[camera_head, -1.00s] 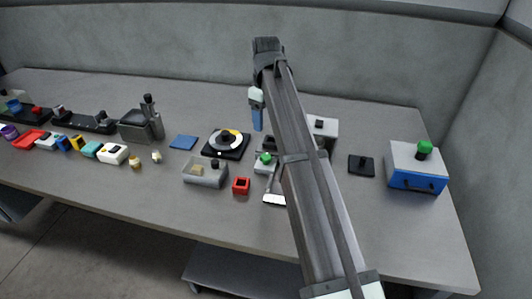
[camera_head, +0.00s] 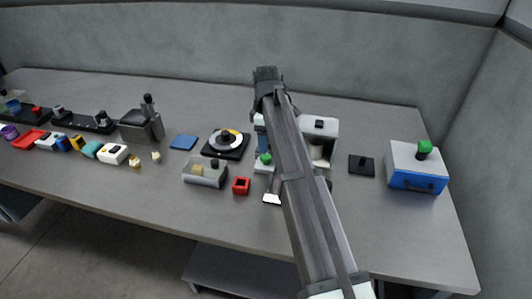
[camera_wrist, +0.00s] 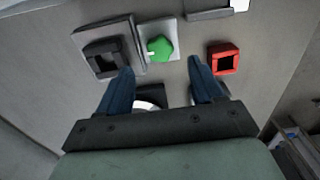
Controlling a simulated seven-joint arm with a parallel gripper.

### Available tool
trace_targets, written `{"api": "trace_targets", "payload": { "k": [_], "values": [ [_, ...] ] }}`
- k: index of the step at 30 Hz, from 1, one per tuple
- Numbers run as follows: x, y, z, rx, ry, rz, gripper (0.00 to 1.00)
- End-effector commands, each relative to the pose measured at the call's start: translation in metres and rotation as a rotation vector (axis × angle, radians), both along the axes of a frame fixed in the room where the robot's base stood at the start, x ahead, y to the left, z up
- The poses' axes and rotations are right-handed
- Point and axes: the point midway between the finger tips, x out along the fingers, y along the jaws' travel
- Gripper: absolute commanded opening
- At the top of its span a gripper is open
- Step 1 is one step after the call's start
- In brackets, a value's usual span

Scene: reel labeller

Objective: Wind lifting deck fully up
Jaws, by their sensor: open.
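A green knob with a white pointer mark (camera_wrist: 159,48) sits on a light plate in the wrist view. It also shows beside my arm in the head view (camera_head: 265,158). A dark square part (camera_wrist: 104,57) on a grey plate is left of the knob. I cannot tell which part is the lifting deck. My gripper (camera_wrist: 160,64) is open, its blue fingers apart and nothing held. In the wrist picture its tips lie just below the knob, to either side; I cannot tell the height gap. In the head view my arm hides most of the gripper.
A red hollow square block (camera_head: 241,186) stands left of my arm. A grey box (camera_head: 205,178) and a black-based reel (camera_head: 226,143) are further left. A white machine (camera_head: 320,128) is right of my arm, then a black plate (camera_head: 361,166) and a blue-and-white box (camera_head: 416,170).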

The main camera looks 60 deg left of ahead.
Motion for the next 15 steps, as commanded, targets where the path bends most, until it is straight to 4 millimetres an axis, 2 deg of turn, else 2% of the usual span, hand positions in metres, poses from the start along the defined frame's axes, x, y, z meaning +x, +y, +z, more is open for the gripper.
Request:
{"api": "trace_targets", "payload": {
  "k": [1, 6, 15],
  "values": [
    [0.0, -0.001, -0.01, -0.001, 0.0, 0.0, 0.66],
    [0.0, -0.001, -0.036, -0.001, 0.001, -0.001, 0.66],
    [0.0, 0.0, -0.059, 0.0, 0.0, -0.001, 0.66]
  ]
}}
